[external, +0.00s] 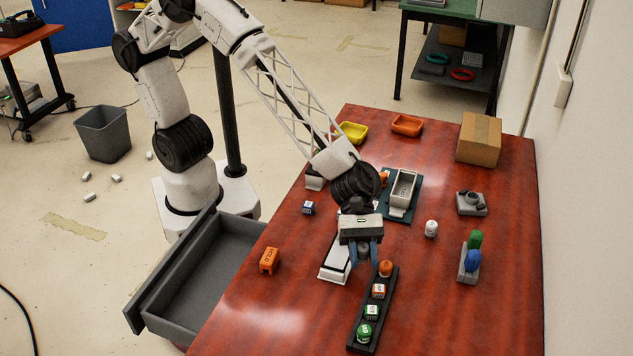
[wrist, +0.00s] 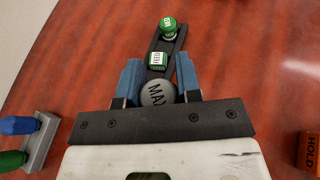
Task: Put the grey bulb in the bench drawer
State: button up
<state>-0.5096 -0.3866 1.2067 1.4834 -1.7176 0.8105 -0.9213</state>
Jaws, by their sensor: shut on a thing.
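The grey bulb (wrist: 157,94), a round grey thing with dark lettering, sits between the blue fingers of my gripper (wrist: 158,82) in the wrist view. My gripper (external: 366,258) is shut on it, above the table beside the far end of a black rack. The bench drawer (external: 228,250), grey, is pulled open at the table's left edge. Its visible inside is empty. My gripper is to the right of the drawer.
The black rack (external: 357,330) holds orange and green pieces below the gripper. An orange block (external: 269,261) lies between drawer and gripper, near a white device (external: 335,268). A white bulb (external: 431,228) and a grey stand with blue and green bulbs (external: 466,270) are to the right.

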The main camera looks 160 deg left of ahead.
jog(key=shift+m+g+h, duration=0.5)
jog(key=shift+m+h, duration=0.3)
jog(key=s+a+f, duration=0.1)
jog(key=s, duration=0.2)
jog(key=s+a+f, duration=0.1)
jog(key=s+a, duration=0.1)
jog(key=s, duration=0.1)
jog(key=s+a+f, duration=0.1)
jog(key=s+a, duration=0.1)
jog(key=s, duration=0.2)
jog(key=shift+a+f, duration=0.15)
jog(key=shift+f, duration=0.05)
jog(key=shift+m+g+h, duration=0.4)
jog(key=shift+m+h, duration=0.3)
jog(key=s, duration=0.3)
jog(key=s+a+f, duration=0.1)
jog(key=s, duration=0.2)
jog(key=s+a, duration=0.1)
jog(key=s, duration=0.2)
jog(key=shift+s+a+f, duration=0.1)
jog(key=shift+s+f, duration=0.2)
send_over(402, 256)
jog(key=shift+s+d+f, duration=0.3)
jog(key=shift+s+f, duration=0.05)
jog(key=shift+f, duration=0.35)
jog(key=shift+w, duration=0.1)
jog(key=shift+w+a, duration=0.2)
jog(key=shift+f, duration=1.8)
jog(key=shift+f, duration=0.15)
